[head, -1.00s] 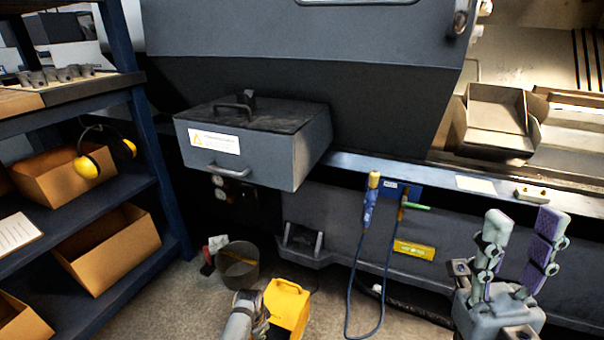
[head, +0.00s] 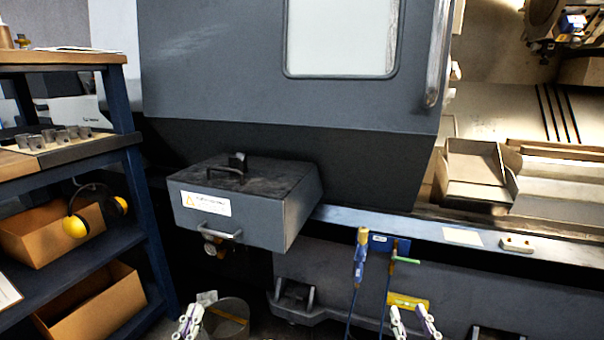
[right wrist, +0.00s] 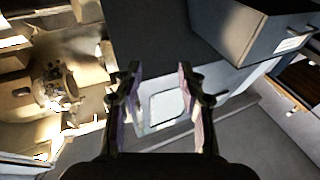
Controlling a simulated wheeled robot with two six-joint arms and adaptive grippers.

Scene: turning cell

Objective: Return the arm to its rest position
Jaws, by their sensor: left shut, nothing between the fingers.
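My left gripper (head: 188,322) shows at the bottom edge of the head view, in front of a grey bucket. Its fingers are close together with nothing seen between them. My right gripper (head: 413,322) is at the bottom edge, right of centre, in front of the machine's lower panel. In the right wrist view its two fingers (right wrist: 159,75) stand apart, with purple inner pads and an empty gap. Most of both arms is out of the head view.
A grey lidded box (head: 245,203) juts out from the machine. A blue-handled tool (head: 360,262) with a hose hangs by the yellow label (head: 408,301). A grey bucket (head: 228,318) stands on the floor. A blue shelf rack (head: 150,225) with cardboard boxes is at left.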

